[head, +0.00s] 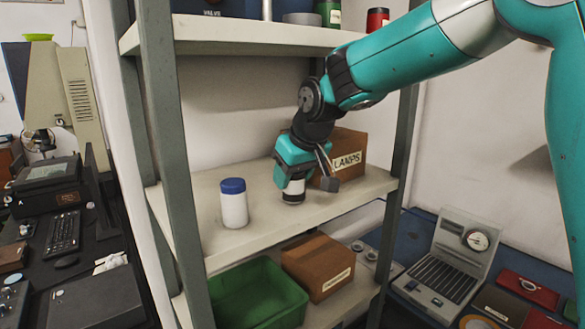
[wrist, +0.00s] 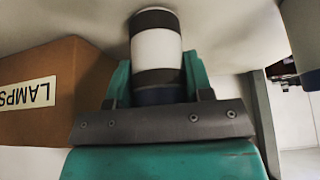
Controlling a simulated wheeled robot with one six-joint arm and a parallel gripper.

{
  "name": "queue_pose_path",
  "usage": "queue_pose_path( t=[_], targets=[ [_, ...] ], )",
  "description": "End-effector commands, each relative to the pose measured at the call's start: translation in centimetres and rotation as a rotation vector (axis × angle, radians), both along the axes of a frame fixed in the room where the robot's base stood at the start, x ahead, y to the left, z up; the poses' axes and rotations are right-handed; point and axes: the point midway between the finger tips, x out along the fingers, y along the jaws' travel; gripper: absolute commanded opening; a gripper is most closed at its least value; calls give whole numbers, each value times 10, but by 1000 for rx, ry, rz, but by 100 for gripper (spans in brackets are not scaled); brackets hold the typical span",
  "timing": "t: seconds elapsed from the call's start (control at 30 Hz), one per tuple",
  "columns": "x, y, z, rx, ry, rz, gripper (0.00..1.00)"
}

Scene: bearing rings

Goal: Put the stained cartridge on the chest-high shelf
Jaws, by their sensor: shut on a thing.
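The cartridge (head: 293,191) is a small white cylinder with dark bands. It is upright under my gripper (head: 294,181), over the middle shelf (head: 275,222). Its lower end is at or just above the shelf surface; I cannot tell if it touches. In the wrist view the cartridge (wrist: 156,48) sits between the two teal fingers of my gripper (wrist: 160,82), which is shut on it. The fingers hide part of its blue-capped end.
A white jar with a blue lid (head: 233,204) stands on the same shelf to the left. A LAMPS carton (head: 346,152) stands close behind and right of my gripper. A green bin (head: 258,297) and another carton (head: 318,266) are on the shelf below. The shelf front between is clear.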

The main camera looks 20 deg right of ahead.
Motion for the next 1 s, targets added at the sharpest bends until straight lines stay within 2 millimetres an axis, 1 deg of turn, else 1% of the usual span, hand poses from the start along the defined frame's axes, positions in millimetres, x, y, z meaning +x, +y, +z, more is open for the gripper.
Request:
queue_pose_path(
  t=[0.17,0.27,0.3,0.37,0.4,0.63,0.77,0.87,1.0],
  targets=[
    [0,0,0,0,-1,0,0],
    [0,0,-4,0,-1,0,0],
    [0,0,-3,0,-1,0,54],
    [0,0,-2,0,-1,0,67],
    [0,0,-2,0,-1,0,72],
    [0,0,-2,0,-1,0,72],
    [-2,-1,4,0,-3,1,72],
    [-8,-3,17,1,-6,1,72],
    [-22,-8,43,1,-8,0,72]
  ],
)
